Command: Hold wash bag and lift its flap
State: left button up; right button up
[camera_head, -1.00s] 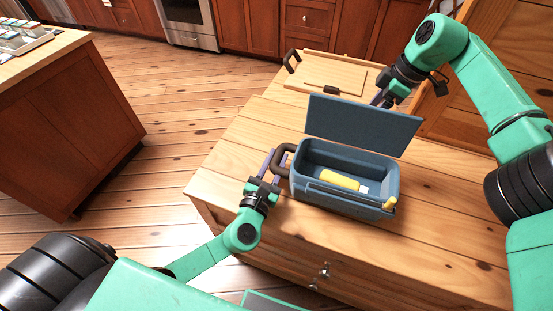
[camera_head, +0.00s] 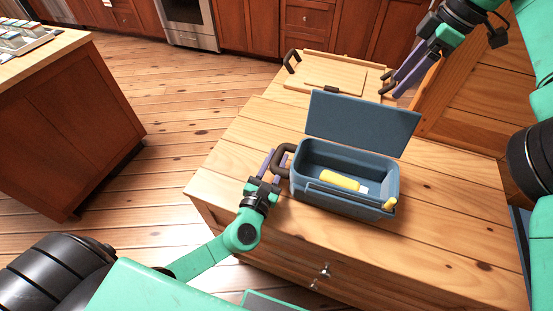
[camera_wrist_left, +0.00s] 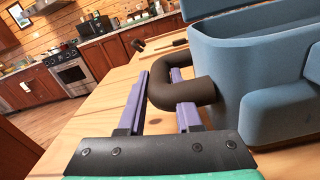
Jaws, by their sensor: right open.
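The wash bag (camera_head: 345,206) is a blue-grey box on the wooden chest top, also in the left wrist view (camera_wrist_left: 255,85). Its flap (camera_head: 362,123) stands up, tilted back, at the rear edge, so the inside shows. A yellow bottle (camera_head: 340,180) with a white cap lies inside. My left gripper (camera_head: 269,163) is at the dark looped handle (camera_head: 283,158) on the bag's left end.
A wooden tray (camera_head: 325,84) with dark handles lies behind the bag. A wooden panel (camera_head: 470,110) stands at the right. The chest top (camera_head: 440,225) is clear right of the bag.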

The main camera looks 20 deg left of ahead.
pick_arm(q)
jog(key=o, duration=0.4)
jog(key=s, duration=1.2)
jog(key=shift+a, duration=0.2)
